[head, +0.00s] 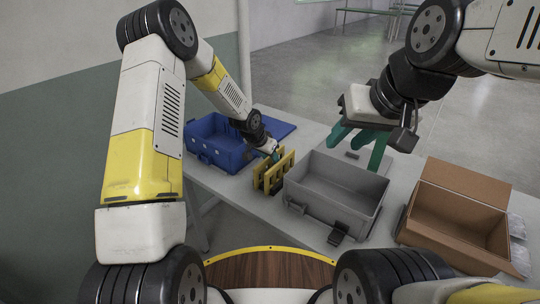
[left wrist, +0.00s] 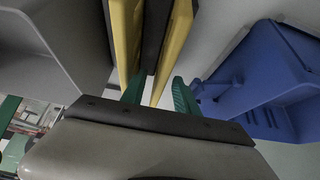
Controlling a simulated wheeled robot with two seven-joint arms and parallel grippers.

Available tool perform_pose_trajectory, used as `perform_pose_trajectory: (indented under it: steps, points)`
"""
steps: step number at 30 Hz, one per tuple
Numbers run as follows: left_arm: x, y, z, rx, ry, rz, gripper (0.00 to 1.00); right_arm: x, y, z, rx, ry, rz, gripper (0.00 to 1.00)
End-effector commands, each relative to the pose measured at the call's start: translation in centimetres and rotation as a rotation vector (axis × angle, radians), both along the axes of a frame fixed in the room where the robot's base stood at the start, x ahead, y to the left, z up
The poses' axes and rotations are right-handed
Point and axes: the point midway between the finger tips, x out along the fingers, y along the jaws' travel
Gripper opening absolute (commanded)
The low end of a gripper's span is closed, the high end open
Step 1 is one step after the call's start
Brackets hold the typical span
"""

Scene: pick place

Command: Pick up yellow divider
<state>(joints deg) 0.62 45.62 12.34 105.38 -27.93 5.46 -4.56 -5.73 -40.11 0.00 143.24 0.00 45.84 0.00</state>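The yellow divider (head: 265,177) stands upright on the table between the blue crate and the grey bin, with two yellow panels and a dark part between them. My left gripper (head: 273,155) is at its top, fingers pointing down. In the left wrist view, the green fingers (left wrist: 158,97) are apart, with the lower end of the right yellow panel (left wrist: 178,45) between them. The left finger is close to the left yellow panel (left wrist: 124,40); I cannot tell whether they touch. My right gripper (head: 358,145) is open and empty above the grey bin's back edge.
The blue crate (head: 208,153) stands left of the divider and also shows in the left wrist view (left wrist: 255,75). The grey bin (head: 325,214) stands close on its right. An open cardboard box (head: 455,236) is at the table's right. Bare table lies in front of the divider.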

Motion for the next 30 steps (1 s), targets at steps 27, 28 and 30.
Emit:
perform_pose_trajectory:
  steps: [27, 28, 30]
  points:
    - [0.00, -0.01, -0.34, 0.000, 0.000, 0.000, 0.00, 0.00, 0.00, 0.00, 0.000, 0.000, 0.000, 0.36]
    - [0.00, -0.01, -0.34, 0.000, 0.000, 0.000, 0.00, 0.00, 0.00, 0.00, 0.000, 0.000, 0.000, 0.36]
    - [-0.01, -0.01, -0.34, 0.000, 0.000, 0.000, 0.00, 0.00, 0.00, 0.00, 0.000, 0.000, 0.000, 0.36]
